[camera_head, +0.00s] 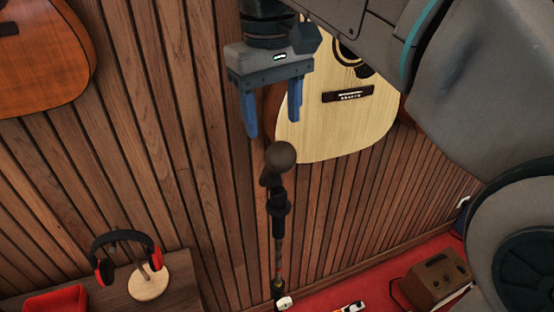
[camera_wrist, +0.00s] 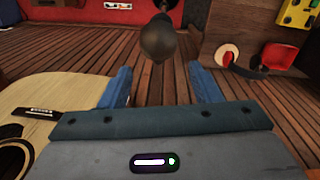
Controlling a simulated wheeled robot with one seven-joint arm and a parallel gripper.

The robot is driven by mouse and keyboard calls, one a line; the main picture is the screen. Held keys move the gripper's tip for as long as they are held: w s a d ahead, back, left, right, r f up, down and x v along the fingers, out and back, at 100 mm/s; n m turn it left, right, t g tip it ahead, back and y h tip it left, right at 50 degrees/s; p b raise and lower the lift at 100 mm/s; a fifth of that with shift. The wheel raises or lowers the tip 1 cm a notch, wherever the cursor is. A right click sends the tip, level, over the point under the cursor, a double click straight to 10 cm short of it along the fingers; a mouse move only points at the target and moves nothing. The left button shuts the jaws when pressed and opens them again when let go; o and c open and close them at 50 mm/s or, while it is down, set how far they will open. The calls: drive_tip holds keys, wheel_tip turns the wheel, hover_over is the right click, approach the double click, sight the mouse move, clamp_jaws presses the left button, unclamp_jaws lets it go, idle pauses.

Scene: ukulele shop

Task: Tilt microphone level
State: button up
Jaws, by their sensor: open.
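The microphone (camera_head: 279,160) sits at the top of a dark upright stand (camera_head: 279,220) in the head view. Its round grey-brown head faces up toward my gripper. My gripper (camera_head: 272,128) is above it, with its two blue fingers apart and nothing between them. In the wrist view the microphone's round head (camera_wrist: 158,40) lies beyond the fingertips, roughly centred between the fingers of my gripper (camera_wrist: 160,80). The fingers do not appear to touch it. The microphone's body is mostly hidden behind its head, so its exact tilt is hard to tell.
A pale guitar (camera_head: 345,115) hangs on the slatted wood wall (camera_head: 160,100) right beside my gripper. Headphones (camera_head: 127,245) on a wooden stand and a red tray (camera_head: 55,302) are at lower left. A brown box (camera_head: 437,278) stands on the red floor at right.

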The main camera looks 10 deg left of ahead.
sight(276, 163)
drive_tip(key=f, duration=1)
drive_tip(key=shift+w+d+p, duration=0.2)
drive_tip(key=shift+w+p, duration=0.05)
drive_tip(key=shift+p, duration=0.1)
drive_tip(key=c, duration=1.2)
